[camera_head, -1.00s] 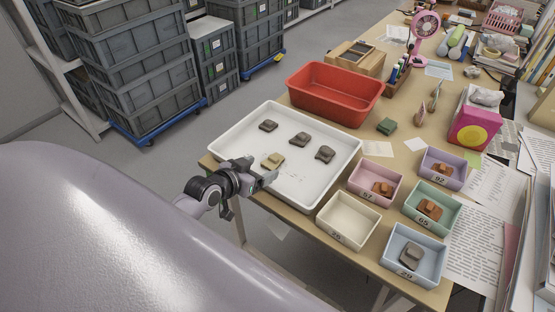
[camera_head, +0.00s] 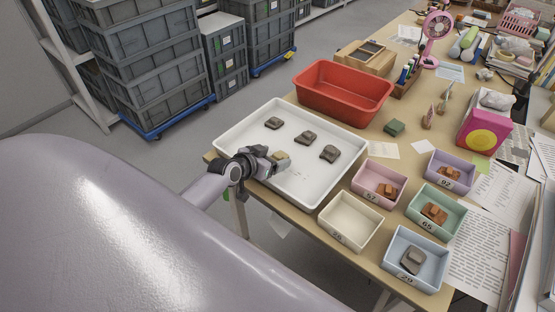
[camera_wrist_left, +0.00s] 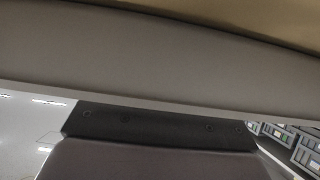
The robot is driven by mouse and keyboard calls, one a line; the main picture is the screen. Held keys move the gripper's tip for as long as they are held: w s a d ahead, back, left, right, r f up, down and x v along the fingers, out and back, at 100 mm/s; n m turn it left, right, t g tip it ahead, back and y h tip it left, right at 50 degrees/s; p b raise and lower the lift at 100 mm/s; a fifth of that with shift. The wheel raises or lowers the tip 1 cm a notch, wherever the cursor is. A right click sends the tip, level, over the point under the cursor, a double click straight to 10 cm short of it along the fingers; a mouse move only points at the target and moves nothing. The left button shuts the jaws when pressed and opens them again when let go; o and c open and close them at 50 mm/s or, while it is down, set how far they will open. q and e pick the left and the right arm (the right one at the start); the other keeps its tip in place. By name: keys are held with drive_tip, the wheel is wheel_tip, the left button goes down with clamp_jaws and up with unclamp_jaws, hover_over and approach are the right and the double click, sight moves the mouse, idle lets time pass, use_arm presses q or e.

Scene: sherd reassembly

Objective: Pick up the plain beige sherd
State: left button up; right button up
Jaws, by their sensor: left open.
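The plain beige sherd (camera_head: 281,156) lies in the white tray (camera_head: 309,189), near its left edge. My left gripper (camera_head: 281,164) is at the sherd and covers part of it in the head view. The gripper is open. Whether the fingers stand around the sherd or just in front of it cannot be told. Three grey-brown sherds lie further in the tray: one at the far left (camera_head: 274,123), one in the middle (camera_head: 306,138) and one to the right (camera_head: 330,153). The left wrist view is filled by close, plain surfaces, and no sherd shows there. My right gripper is not in view.
A red basin (camera_head: 343,91) stands behind the tray. Small numbered boxes stand to the right: an empty cream one (camera_head: 350,222), and pink (camera_head: 366,183), green (camera_head: 451,225), blue (camera_head: 401,275) and purple (camera_head: 436,176) ones holding sherds. The tray's front half is clear.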

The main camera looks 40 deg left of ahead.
use_arm(q)
drive_tip(key=shift+w+f, duration=0.3)
drive_tip(key=shift+w, duration=0.25)
drive_tip(key=c, duration=1.1)
drive_tip(key=shift+r, duration=0.1)
